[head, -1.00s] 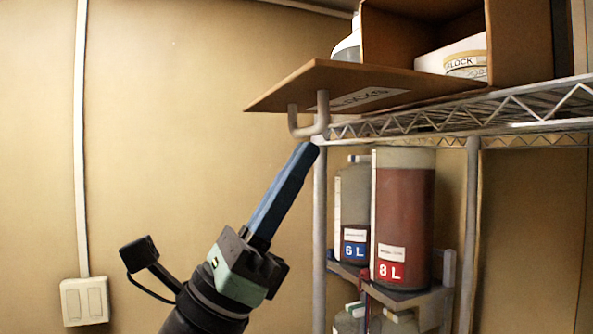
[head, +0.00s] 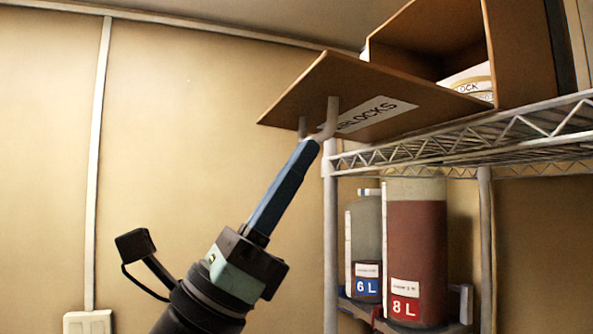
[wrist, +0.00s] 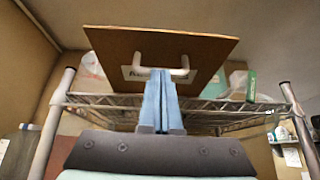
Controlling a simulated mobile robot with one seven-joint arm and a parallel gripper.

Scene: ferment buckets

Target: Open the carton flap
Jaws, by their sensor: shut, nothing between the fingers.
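The brown carton (head: 520,50) stands on the wire shelf, its interior partly visible with white-labelled items inside. Its flap (head: 320,88) hangs out toward the left, tilted with its free edge raised, and bears a white label reading partly "BLOCKS". A pale handle (head: 332,115) sticks down from the flap's underside. My gripper (head: 310,146) is shut, its blue fingers pointing up with the tips right at the handle. The wrist view shows the flap (wrist: 200,52) face-on, with the blue fingertips (wrist: 160,75) in front of the handle's middle. Exact contact cannot be told.
The wire shelf (head: 460,143) runs below the carton, with a post (head: 331,230) near my gripper. Below stand a bucket marked 8 L (head: 415,250) and one marked 6 L (head: 367,235). The left wall side is free.

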